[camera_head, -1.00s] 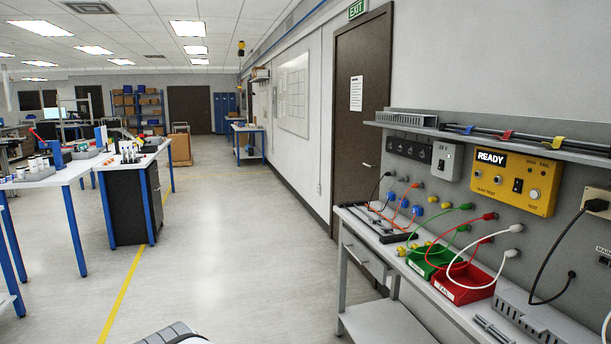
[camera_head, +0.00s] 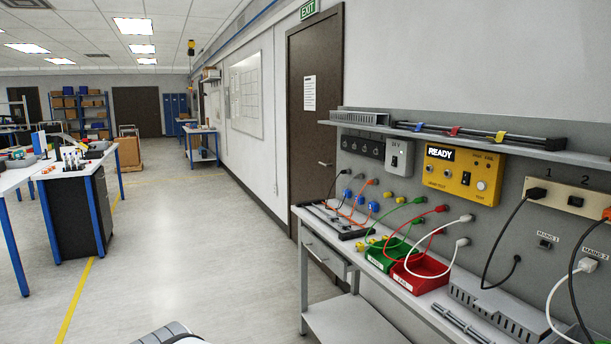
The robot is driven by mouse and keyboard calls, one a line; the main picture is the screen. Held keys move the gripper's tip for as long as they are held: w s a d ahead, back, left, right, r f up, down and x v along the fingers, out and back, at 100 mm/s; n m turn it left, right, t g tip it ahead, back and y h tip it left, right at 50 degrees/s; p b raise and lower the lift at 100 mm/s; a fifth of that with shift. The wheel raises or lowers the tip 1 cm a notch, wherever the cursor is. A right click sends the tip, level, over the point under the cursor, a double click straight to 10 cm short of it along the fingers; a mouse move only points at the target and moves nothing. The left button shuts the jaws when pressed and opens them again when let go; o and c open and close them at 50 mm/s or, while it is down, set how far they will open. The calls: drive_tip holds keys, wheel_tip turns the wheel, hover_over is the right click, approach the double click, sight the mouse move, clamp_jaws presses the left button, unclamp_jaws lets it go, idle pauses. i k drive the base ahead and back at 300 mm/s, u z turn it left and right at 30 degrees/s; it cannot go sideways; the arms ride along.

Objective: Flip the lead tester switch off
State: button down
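The lead tester is a yellow box (camera_head: 464,174) on the grey back panel of the bench at the right. Its display (camera_head: 440,153) reads READY. A small black rocker switch (camera_head: 465,178) sits on its front, left of a pale round knob (camera_head: 482,185). I cannot tell which way the rocker is tipped. My gripper is not in view.
The bench (camera_head: 350,314) holds a green bin (camera_head: 385,258), a red bin (camera_head: 418,276) and hanging coloured leads. A grey box with a switch (camera_head: 399,157) is left of the tester. A mains socket plate (camera_head: 568,198) is at the right. The floor aisle (camera_head: 190,250) is clear.

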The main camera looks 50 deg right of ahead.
sight(466, 176)
drive_tip(key=z, duration=2.55)
drive_tip(key=i, duration=0.95)
